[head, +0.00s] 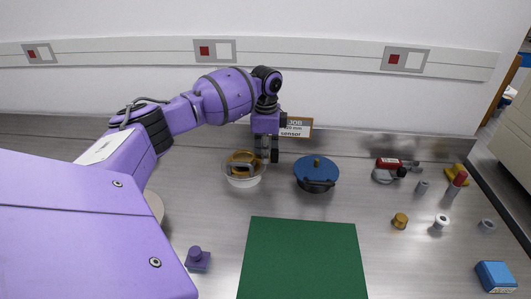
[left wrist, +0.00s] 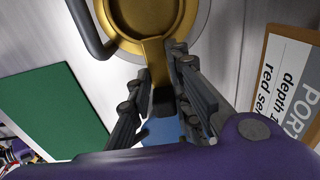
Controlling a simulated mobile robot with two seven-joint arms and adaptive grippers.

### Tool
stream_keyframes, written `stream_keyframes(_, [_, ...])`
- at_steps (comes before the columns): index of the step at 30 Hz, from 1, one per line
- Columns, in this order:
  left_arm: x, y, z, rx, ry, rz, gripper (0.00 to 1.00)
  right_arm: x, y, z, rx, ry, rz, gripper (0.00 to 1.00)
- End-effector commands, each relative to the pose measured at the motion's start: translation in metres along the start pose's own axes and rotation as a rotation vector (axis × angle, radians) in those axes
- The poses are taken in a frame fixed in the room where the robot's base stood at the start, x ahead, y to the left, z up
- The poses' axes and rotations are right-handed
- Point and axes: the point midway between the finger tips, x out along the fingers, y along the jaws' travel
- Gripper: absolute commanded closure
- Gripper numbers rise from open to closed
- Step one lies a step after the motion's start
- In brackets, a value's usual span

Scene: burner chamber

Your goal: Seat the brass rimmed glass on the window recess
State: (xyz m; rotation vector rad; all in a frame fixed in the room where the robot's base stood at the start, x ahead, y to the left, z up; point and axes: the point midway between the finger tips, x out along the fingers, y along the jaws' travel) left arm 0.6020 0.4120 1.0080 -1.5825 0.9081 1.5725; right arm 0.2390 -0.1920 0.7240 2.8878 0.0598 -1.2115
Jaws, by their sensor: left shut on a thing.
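The brass rimmed glass (head: 241,157) is at the middle of the bench, over a pale round body with a silver rim (head: 243,182), which I take to be the window recess. In the left wrist view the round brass piece (left wrist: 150,18) shows at the top, with the silver rim (left wrist: 201,22) around it. My left gripper (head: 267,157) is right of the glass and shut on its brass tab, which runs between the fingers (left wrist: 163,68). I cannot tell whether the glass touches the recess. My right gripper is out of view.
A sign (head: 298,127) stands behind the gripper. A green mat (head: 303,258) lies in front. Several small parts and a blue box (head: 495,276) are at right; a purple piece (head: 198,259) is front left.

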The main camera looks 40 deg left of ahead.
Motion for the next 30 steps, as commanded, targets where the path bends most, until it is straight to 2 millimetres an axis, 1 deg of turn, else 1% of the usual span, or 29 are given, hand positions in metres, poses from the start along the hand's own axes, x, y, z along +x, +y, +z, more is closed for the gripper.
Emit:
stream_keyframes(10, [0.002,0.0,0.0,-0.001,0.0,0.001,1.0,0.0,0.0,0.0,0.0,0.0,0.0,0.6])
stream_keyframes(29, [0.021,0.0,0.0,-0.001,0.0,0.001,1.0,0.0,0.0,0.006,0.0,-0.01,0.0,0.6])
stream_keyframes(30, [0.02,0.0,0.0,-0.001,0.0,0.0,0.76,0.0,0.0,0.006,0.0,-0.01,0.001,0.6])
